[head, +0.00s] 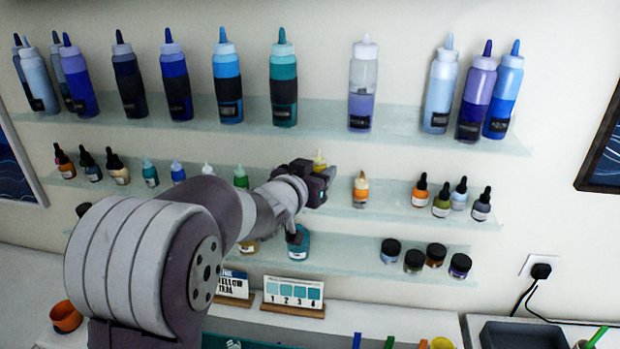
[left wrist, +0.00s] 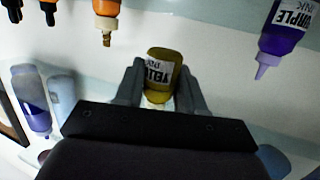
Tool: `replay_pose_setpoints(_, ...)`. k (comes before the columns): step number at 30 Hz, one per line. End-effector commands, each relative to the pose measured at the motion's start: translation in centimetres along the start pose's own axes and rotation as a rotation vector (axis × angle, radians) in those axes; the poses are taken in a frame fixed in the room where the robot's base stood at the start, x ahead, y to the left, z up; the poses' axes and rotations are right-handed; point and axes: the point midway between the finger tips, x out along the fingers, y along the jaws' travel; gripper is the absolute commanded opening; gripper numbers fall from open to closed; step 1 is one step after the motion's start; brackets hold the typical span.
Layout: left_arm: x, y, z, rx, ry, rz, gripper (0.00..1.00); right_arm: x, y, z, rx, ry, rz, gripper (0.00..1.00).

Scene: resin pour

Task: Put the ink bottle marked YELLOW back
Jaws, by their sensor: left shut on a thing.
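The yellow ink bottle (left wrist: 163,72) is between the fingers of my left gripper (left wrist: 160,84), which is shut on it. Its label, partly readable as YELLOW, shows upside down in the left wrist view. In the head view my left gripper (head: 322,180) is at the middle shelf (head: 400,205), in the gap between a green bottle and an orange bottle. My right gripper is not in view.
The orange bottle (head: 360,190) stands just right of my gripper, the green bottle (head: 240,177) to its left. Tall bottles line the top shelf (head: 330,115). Jars stand on the lower shelf (head: 350,255). A numbered card (head: 293,292) and a lettered card (head: 233,287) stand below.

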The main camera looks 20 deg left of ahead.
Motion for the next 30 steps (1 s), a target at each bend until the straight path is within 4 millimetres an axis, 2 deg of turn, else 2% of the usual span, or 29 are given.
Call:
replay_pose_setpoints(1, 0.7, -0.9, 0.2, -0.002, -0.004, -0.002, 0.09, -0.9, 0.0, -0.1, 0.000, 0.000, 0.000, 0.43)
replay_pose_setpoints(3, 1.5, -1.8, 0.8, -0.003, -0.003, -0.002, 0.09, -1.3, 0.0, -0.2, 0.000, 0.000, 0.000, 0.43)
replay_pose_setpoints(8, 2.7, -3.1, 1.7, -0.001, 0.000, 0.001, 0.09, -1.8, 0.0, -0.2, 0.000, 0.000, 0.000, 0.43)
replay_pose_setpoints(16, 3.6, -3.2, 5.5, -0.001, -0.001, 0.001, 0.09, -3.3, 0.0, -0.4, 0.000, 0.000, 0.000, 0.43)
replay_pose_setpoints(27, 3.8, -3.2, 6.3, 0.001, 0.001, 0.000, 0.09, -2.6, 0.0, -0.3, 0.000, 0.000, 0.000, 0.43)
replay_pose_setpoints(28, 3.7, -3.2, 6.2, 0.001, 0.001, 0.000, 0.48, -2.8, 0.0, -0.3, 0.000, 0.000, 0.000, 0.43)
replay_pose_setpoints(30, 3.7, -3.2, 6.1, 0.001, 0.001, 0.000, 0.64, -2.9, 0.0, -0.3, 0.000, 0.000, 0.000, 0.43)
